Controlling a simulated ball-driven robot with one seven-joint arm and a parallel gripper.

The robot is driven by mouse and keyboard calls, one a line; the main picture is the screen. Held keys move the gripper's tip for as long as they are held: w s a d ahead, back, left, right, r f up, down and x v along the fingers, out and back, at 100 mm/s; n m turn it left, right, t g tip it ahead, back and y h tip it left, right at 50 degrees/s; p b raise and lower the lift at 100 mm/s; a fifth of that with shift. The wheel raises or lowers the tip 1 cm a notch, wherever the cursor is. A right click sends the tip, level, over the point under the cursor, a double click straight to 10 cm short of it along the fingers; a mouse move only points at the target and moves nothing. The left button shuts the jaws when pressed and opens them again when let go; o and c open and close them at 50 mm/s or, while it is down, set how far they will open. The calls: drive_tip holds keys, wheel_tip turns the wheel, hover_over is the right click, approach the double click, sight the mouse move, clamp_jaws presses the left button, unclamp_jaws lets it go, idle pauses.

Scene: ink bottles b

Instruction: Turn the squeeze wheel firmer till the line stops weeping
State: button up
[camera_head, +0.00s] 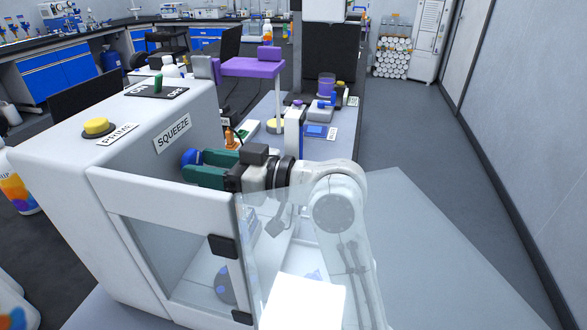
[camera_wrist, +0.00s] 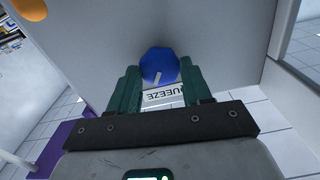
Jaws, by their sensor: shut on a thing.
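The squeeze wheel is a blue knob (camera_head: 190,157) on the side wall of the white machine, below the SQUEEZE label (camera_head: 173,133). In the wrist view the blue wheel (camera_wrist: 160,65) sits between the two green fingers, with a pale pointer line on its face. My gripper (camera_head: 197,166) is shut on the wheel; its fingers also flank the wheel in the wrist view (camera_wrist: 160,82). The label (camera_wrist: 163,93) shows upside down there, partly hidden. I cannot make out any weeping on the line.
A yellow PRIME button (camera_head: 96,127) and a green ON/OFF switch (camera_head: 158,82) are on the machine's top. A clear panel (camera_head: 262,230) stands beside my arm. A purple-topped stand (camera_head: 252,68) and small devices lie beyond. The floor at right is free.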

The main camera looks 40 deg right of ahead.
drive_tip(key=shift+f, duration=0.15)
drive_tip(key=n+b, duration=0.2)
drive_tip(key=b, duration=0.1)
drive_tip(key=shift+n, duration=0.3)
drive_tip(key=o, duration=1.1)
drive_tip(key=shift+v, duration=3.05)
